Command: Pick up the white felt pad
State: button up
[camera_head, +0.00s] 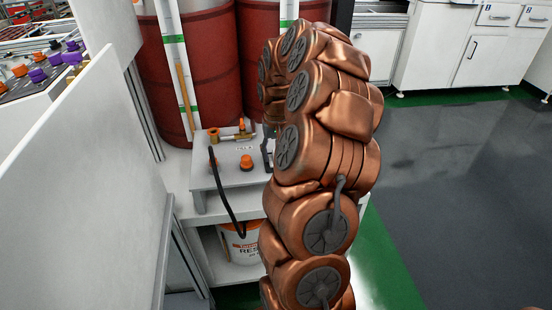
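I cannot make out the white felt pad in this view; my copper-coloured arm covers part of the bench. A light grey plate or box top (222,175) lies on the white bench, left of my arm. My gripper (267,150) shows only as a small dark part at the right edge of this plate, mostly hidden behind my arm. I cannot tell whether its fingers are open or shut, or whether they touch anything.
On the plate are an orange knob (246,162), a brass fitting (238,135) and a black hose (224,190). A white bucket (243,245) stands below. Red drums (215,70) stand behind. A white panel (85,190) borders the left. Open floor (460,190) lies right.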

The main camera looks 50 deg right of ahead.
jog(key=c, duration=0.7)
jog(key=shift+r, duration=1.65)
jog(key=shift+s+r+b, duration=0.15)
jog(key=shift+b, duration=0.15)
jog(key=s+a+b, duration=0.1)
jog(key=s+a, duration=0.1)
jog(key=s, duration=0.5)
jog(key=s+a+r+b, duration=0.1)
jog(key=s+a, duration=0.2)
jog(key=s, duration=0.4)
jog(key=shift+s+a+r, duration=0.2)
jog(key=shift+s, duration=0.2)
